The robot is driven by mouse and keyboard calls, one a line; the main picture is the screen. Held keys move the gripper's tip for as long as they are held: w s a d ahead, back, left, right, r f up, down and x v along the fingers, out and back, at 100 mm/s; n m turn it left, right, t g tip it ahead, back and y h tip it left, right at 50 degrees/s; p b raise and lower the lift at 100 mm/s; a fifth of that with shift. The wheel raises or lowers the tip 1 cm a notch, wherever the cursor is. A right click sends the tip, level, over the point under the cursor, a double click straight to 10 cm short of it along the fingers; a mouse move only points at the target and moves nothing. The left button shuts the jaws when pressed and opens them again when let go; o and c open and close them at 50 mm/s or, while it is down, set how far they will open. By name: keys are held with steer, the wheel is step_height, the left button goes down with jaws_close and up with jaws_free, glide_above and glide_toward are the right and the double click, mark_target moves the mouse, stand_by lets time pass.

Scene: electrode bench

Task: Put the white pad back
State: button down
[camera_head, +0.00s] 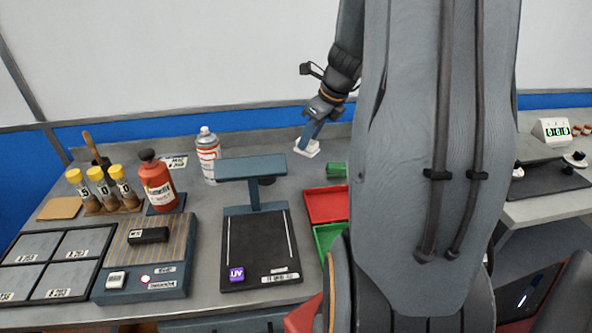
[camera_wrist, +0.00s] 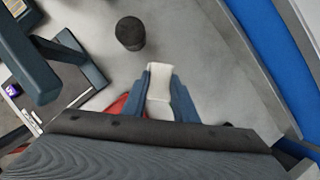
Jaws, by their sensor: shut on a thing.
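The white pad (camera_wrist: 159,82) is between the two blue fingers of my gripper (camera_wrist: 160,95) in the wrist view. The fingers are shut on it. In the head view my gripper (camera_head: 311,136) points down at the back of the bench, right of the blue stand. The white pad (camera_head: 306,149) shows at its fingertips, close to the bench top. I cannot tell whether the pad touches the bench.
A blue stand (camera_head: 252,168) with a dark base is left of my gripper. A green cylinder (camera_head: 337,170) stands nearby, with red (camera_head: 327,204) and green (camera_head: 328,236) trays in front. A spray can (camera_head: 208,155) and red bottle (camera_head: 158,183) stand further left. The wall is close behind.

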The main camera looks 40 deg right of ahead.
steer(key=shift+w, duration=0.25)
steer(key=shift+f, duration=0.35)
step_height(320, 180, down, 9)
steer(key=shift+f+b, duration=0.15)
steer(key=shift+b, duration=0.5)
steer(key=shift+f, duration=0.1)
steer(key=c, duration=1.4)
jaws_free()
